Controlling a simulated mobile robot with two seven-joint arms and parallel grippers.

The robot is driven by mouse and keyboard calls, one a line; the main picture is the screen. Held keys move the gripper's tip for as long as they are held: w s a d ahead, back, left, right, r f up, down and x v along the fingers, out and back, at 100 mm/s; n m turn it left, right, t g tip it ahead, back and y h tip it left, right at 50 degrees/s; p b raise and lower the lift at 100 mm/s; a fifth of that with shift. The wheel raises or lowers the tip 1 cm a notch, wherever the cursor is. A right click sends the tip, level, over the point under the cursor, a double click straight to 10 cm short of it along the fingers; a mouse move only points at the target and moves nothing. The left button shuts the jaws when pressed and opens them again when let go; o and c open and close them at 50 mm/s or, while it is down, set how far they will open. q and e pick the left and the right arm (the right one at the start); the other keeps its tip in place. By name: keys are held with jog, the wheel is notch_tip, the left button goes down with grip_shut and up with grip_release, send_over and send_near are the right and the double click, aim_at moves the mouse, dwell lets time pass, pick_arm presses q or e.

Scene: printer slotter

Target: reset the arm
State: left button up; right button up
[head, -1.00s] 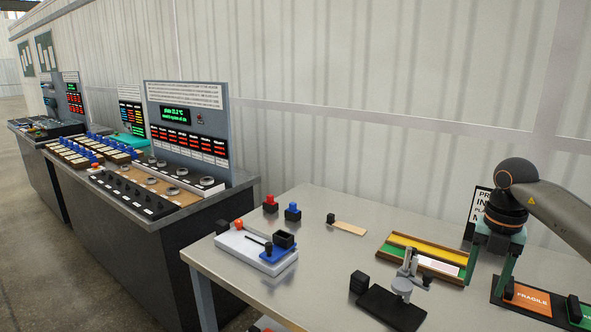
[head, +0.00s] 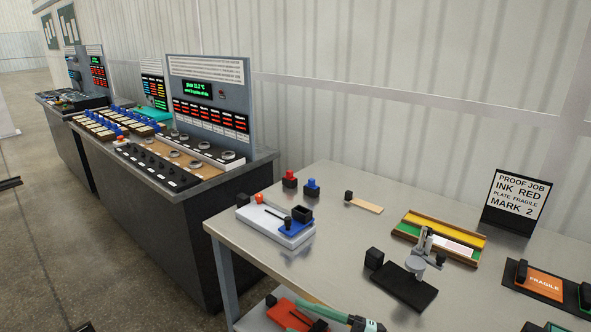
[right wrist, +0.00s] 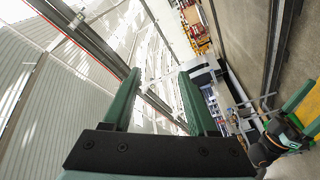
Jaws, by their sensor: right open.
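My right gripper (right wrist: 158,75) is open and empty in the right wrist view, its two green fingers well apart. They point towards a pale corrugated wall, with no object between them. A green finger and part of a pale wrist (head: 345,317) show at the bottom edge of the head view, beside the front of the steel table. I cannot tell which arm they belong to. A dark wrist with green parts (right wrist: 272,143) shows at the right of the right wrist view; its jaws are unclear. No gripper is over the tabletop.
The steel table (head: 345,240) holds a clamp stand (head: 420,262), a brown-rimmed tray (head: 440,219), stamps (head: 290,179), a white-and-blue fixture (head: 275,226), a FRAGILE plate (head: 545,284) and a job sign (head: 517,197). A control console (head: 212,110) stands left.

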jog(key=s+d+f+m+t+h+p, duration=0.1)
jog(key=s+d+f+m+t+h, duration=0.1)
jog(key=d+f+m+t+h, duration=0.5)
jog(key=s+d+f+m+t+h, duration=0.1)
jog(key=s+d+f+m+h, duration=0.3)
jog(key=m, duration=0.6)
jog(key=s+d+f+m+g+h, duration=0.3)
jog(key=s+f+m+g+h, duration=0.1)
jog(key=s+f, duration=0.7)
jog(key=shift+s+d+f+m+g+p, duration=0.25)
jog(key=shift+d+m+g+p, duration=0.2)
jog(key=shift+g, duration=0.25)
jog(key=shift+a, duration=0.1)
